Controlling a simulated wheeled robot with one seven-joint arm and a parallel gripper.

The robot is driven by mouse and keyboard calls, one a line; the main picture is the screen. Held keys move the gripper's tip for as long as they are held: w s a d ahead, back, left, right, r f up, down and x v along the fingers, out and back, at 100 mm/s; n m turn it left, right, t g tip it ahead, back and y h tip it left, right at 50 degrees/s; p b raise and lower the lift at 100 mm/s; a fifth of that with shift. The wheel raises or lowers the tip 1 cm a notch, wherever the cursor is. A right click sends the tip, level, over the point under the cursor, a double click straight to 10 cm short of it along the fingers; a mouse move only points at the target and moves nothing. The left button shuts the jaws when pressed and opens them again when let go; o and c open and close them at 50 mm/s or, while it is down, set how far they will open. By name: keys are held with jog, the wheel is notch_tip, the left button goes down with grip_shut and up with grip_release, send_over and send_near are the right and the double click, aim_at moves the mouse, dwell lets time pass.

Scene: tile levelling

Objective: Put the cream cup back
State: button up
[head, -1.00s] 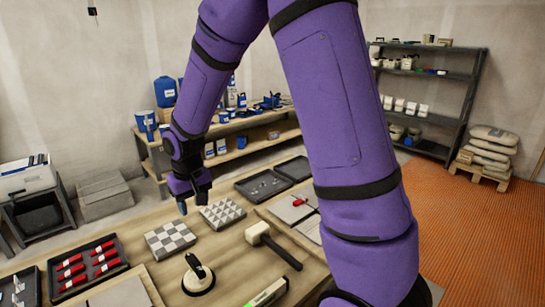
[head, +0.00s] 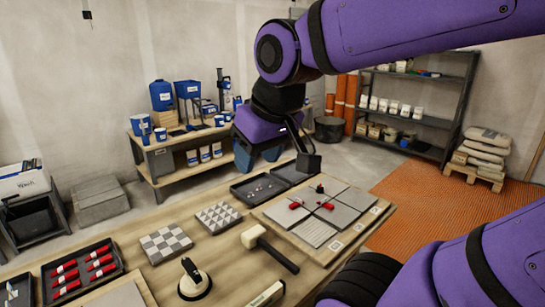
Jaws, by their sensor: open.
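The cream cup (head: 195,286), a round cream suction pad with a black handle, stands on the near part of the workbench, in front of the tile samples. Nothing holds it. My gripper (head: 276,167) is open and empty, pointing down above the far side of the bench near the black trays. It is well behind and to the right of the cup. A panel of grey tiles (head: 344,204) lies at the right of the bench, with red wedges (head: 296,206) and a small dark piece (head: 319,188) on it.
A mallet (head: 270,248) lies right of the cup. Two patterned tiles (head: 165,243) lie behind it. A black tray of red wedges (head: 52,298) is at left. Black trays (head: 240,193) sit at the back. A green-and-white tool (head: 266,295) lies at the front.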

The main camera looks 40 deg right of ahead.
jog(key=s, duration=0.3)
jog(key=shift+s+d+r, duration=0.15)
jog(key=shift+s+r, duration=0.05)
